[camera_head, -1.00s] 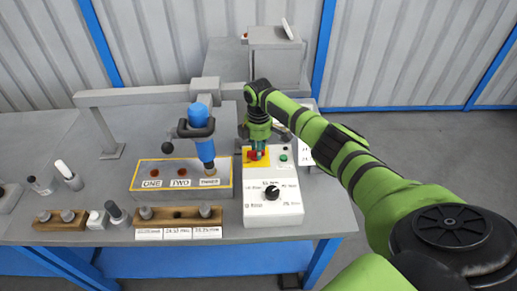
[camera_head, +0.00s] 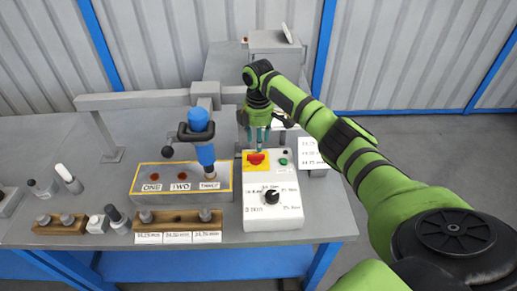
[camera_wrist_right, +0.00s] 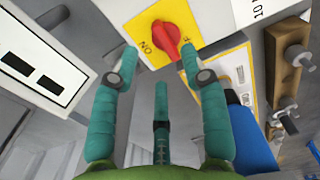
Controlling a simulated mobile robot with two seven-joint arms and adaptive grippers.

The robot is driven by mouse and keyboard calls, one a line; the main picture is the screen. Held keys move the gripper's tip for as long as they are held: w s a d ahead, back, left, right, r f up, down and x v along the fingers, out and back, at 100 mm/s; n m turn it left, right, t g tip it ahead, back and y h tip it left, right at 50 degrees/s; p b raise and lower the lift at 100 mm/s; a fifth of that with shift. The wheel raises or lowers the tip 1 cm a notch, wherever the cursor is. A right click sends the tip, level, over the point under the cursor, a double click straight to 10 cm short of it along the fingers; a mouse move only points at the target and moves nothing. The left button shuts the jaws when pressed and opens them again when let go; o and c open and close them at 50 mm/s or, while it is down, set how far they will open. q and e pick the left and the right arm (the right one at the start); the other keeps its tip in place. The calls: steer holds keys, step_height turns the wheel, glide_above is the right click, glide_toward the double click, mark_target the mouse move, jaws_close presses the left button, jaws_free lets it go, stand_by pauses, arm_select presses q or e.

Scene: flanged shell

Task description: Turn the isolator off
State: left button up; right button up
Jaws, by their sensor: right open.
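The isolator is a red rotary handle (camera_head: 256,158) on a yellow plate (camera_head: 249,167), at the back left of the white control box (camera_head: 273,222). In the right wrist view the red handle (camera_wrist_right: 167,40) stands out from the yellow plate (camera_wrist_right: 150,22), with "ON" lettered on its left and a partly hidden label on its right. My right gripper (camera_head: 260,143) is just behind and above the handle. In the right wrist view its teal fingers (camera_wrist_right: 158,65) are spread on either side below the handle, with nothing between them. My left gripper is not in view.
A blue tool (camera_head: 202,140) stands on the grey block marked ONE and TWO, left of the box. The box also has a black dial (camera_head: 271,196) and a green button (camera_head: 283,161). Several knobs and wooden holders (camera_head: 180,217) line the bench front.

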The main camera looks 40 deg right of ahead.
step_height(320, 180, up, 6)
steer(key=shift+f, duration=0.15)
stand_by(0.6)
